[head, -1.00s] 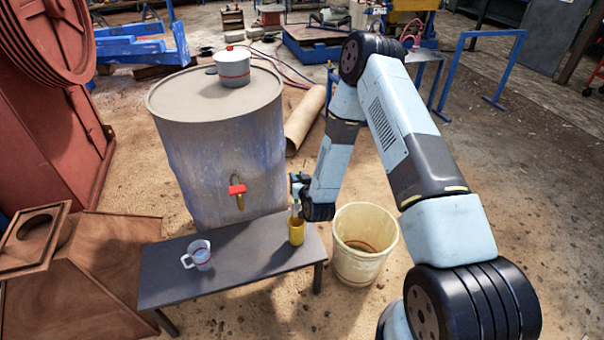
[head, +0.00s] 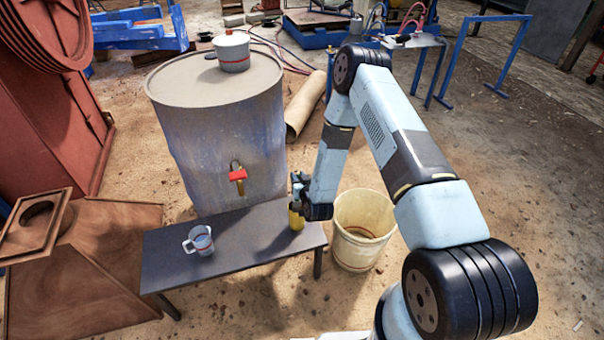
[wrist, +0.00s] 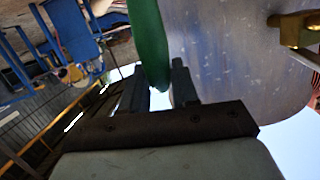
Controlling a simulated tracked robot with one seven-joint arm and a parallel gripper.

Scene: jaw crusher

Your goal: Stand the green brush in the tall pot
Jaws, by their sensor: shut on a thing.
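My gripper (head: 299,188) is above the right end of the dark bench, directly over a narrow yellow pot (head: 296,217) that stands upright there. In the wrist view my gripper (wrist: 160,70) has its two fingers closed on a long green thing, the green brush (wrist: 149,35). In the head view the brush is hidden by my gripper and the pot, so I cannot tell how far it reaches into the pot.
The dark bench (head: 235,242) also holds a grey mug (head: 200,241). Behind it stands a large drum (head: 215,140) with a red-handled tap (head: 238,176) and a lidded white pot (head: 231,52) on top. A cream bucket (head: 362,232) stands right of the bench.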

